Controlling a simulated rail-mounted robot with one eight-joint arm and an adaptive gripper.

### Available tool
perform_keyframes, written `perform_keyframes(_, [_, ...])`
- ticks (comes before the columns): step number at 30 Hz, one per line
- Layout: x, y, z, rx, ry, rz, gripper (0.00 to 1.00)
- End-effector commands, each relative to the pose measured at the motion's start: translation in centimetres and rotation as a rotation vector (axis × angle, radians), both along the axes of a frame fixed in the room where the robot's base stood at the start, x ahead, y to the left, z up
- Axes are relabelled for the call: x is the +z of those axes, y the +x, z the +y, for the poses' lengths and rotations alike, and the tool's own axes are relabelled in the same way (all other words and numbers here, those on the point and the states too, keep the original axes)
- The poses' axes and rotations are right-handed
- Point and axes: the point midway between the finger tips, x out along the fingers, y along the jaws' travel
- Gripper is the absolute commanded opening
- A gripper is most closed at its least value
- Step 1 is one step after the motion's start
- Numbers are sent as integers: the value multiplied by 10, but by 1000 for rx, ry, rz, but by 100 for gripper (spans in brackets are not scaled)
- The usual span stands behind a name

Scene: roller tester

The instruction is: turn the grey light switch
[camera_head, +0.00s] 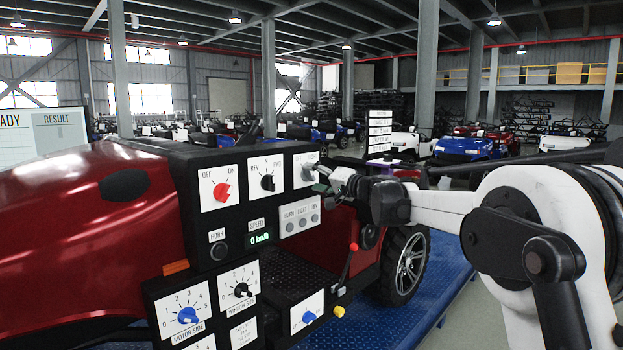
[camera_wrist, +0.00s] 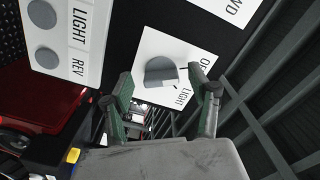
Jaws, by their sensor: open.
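The grey light switch (camera_wrist: 160,71) is a round knob on a white plate with a partly readable "O..." label and the word "LIGHT". In the head view the switch (camera_head: 307,171) is at the top right of the black control panel, partly covered by my gripper. My gripper (camera_head: 325,174) is right at the plate in the head view. In the wrist view my gripper (camera_wrist: 160,75) is open, with one finger on each side of the knob. Small gaps show between fingers and knob there; I cannot tell how deep the fingertips reach.
The red OFF/ON knob (camera_head: 222,192) and the black REV/FWD knob (camera_head: 268,182) sit to the left on the same panel. Grey HORN, LIGHT and REV indicators (camera_head: 302,220) are just below. A red-tipped lever (camera_head: 350,262) stands lower right.

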Motion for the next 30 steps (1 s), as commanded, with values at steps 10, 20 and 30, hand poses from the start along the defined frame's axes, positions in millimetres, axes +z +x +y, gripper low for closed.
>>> perform_keyframes(10, [0,-43,-54,-2,0,0,56])
perform_keyframes(20, [0,-66,-81,-1,-1,-1,56])
perform_keyframes(30, [0,-68,-83,0,-1,-1,56])
